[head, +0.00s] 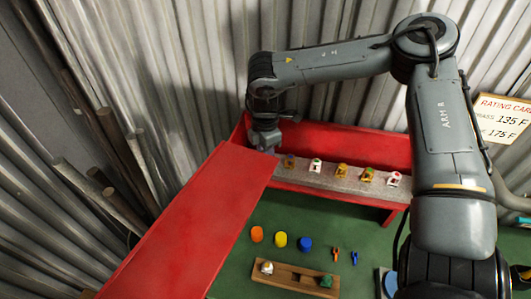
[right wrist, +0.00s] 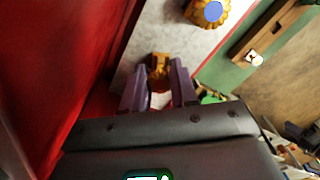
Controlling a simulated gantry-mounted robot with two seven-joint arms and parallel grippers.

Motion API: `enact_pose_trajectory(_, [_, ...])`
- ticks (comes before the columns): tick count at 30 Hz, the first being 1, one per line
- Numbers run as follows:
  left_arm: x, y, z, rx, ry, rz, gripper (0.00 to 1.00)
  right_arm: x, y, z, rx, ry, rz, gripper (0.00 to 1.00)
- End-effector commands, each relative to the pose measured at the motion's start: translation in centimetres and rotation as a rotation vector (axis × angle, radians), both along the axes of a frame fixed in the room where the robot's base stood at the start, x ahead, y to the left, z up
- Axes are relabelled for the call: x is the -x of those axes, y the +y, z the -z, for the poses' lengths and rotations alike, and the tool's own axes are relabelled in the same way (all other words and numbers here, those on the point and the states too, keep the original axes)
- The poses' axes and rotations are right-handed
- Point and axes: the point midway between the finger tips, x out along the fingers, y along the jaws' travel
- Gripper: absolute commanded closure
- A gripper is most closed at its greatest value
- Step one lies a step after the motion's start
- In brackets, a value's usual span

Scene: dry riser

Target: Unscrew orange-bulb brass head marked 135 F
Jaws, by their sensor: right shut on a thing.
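My right gripper (head: 265,140) is at the left end of the grey rail (right wrist: 140,45) in the head view. In the right wrist view its two purple-grey fingers (right wrist: 160,80) are shut on a brass-coloured head (right wrist: 160,63) at the rail. Its bulb colour and marking cannot be made out. In the head view this head is hidden by the gripper. Beside it on the rail is a brass head with a blue bulb (right wrist: 212,11). More heads follow to the right: a white one (head: 316,165), brass ones (head: 342,171) (head: 367,174) and another white one (head: 393,179). My left gripper is not in view.
A red panel (head: 190,225) slopes across the left foreground. On the green surface stand orange (head: 257,233), yellow (head: 280,239) and blue (head: 305,244) caps. A wooden block (head: 297,279) holds a white head and a green piece. A rating card (head: 505,117) hangs at right.

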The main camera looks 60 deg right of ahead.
Motion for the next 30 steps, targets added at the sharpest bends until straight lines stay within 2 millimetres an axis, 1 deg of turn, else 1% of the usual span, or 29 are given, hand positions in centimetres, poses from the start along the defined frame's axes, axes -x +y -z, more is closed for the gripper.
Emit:
enact_pose_trajectory(3, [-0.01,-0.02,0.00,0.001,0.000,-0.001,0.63,0.02,0.07,-0.11,-0.001,0.002,-0.054,1.00])
enact_pose_trajectory(11, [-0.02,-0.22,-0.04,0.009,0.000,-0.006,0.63,0.01,0.11,-0.13,-0.002,0.001,-0.059,1.00])
enact_pose_trajectory(14, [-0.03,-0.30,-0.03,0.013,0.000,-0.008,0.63,0.01,0.10,-0.15,-0.002,0.001,-0.086,1.00])
enact_pose_trajectory(17, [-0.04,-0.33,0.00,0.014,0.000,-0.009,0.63,-0.02,0.10,-0.16,-0.001,0.000,-0.175,1.00])
enact_pose_trajectory(23, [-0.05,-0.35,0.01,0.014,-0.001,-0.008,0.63,-0.05,0.07,-0.23,0.000,0.000,-0.429,1.00])
enact_pose_trajectory(24, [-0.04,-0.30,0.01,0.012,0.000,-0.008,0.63,-0.03,0.06,-0.20,-0.001,0.000,-0.468,0.99])
enact_pose_trajectory(27, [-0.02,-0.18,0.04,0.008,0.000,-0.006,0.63,-0.07,0.04,-0.09,-0.003,-0.001,-0.536,0.86])
enact_pose_trajectory(28, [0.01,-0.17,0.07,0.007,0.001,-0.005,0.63,-0.08,0.01,-0.05,-0.003,-0.001,-0.546,0.86])
enact_pose_trajectory(29, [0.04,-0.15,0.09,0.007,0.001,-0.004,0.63,-0.09,-0.03,-0.01,-0.002,-0.002,-0.554,0.90])
enact_pose_trajectory(30, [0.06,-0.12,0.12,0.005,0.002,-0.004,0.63,-0.09,-0.08,0.04,-0.002,-0.001,-0.558,0.97])
